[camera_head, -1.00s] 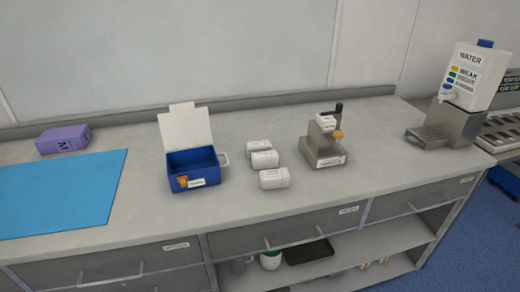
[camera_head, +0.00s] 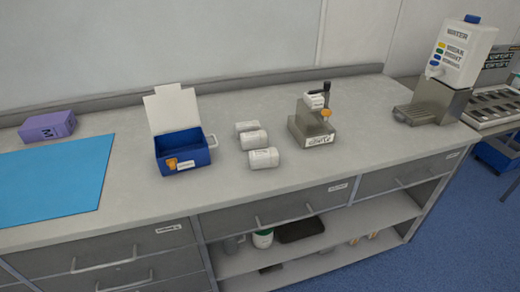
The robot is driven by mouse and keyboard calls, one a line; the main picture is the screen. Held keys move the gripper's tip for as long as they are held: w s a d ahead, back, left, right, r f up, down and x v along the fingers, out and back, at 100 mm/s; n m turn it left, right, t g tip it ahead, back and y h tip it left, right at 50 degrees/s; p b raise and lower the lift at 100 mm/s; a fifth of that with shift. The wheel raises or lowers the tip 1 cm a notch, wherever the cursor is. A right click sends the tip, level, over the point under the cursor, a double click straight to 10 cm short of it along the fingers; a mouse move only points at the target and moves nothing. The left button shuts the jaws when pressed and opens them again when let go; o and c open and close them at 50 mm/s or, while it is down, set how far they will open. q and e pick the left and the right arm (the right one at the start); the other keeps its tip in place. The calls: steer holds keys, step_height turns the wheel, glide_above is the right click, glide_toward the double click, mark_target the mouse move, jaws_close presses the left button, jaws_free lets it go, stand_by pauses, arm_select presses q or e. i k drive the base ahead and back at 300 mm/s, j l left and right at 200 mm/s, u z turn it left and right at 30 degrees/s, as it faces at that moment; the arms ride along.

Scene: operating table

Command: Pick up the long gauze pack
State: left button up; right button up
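Three white wrapped packs stand close together on the counter, right of the blue box: a back pack (camera_head: 246,127), a middle pack (camera_head: 254,140) and a front pack (camera_head: 264,158). They look like gauze packs, but their print is too small to read. The front pack looks slightly longer than the others, though I cannot tell for sure which one is the long gauze pack. Neither of my grippers is in view.
An open blue box (camera_head: 183,156) with a raised white lid stands left of the packs. A grey metal device (camera_head: 311,132) holding a white roll stands to their right. A blue mat (camera_head: 50,187), purple box (camera_head: 48,127) and water dispenser (camera_head: 461,52) are farther out. The counter (camera_head: 300,175) in front is clear.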

mark_target(258, 140)
steer(key=i+l+u, duration=0.35)
steer(key=l, duration=0.3)
steer(key=i+l+u, duration=0.15)
steer(key=l, duration=0.2)
steer(key=i+j, duration=0.05)
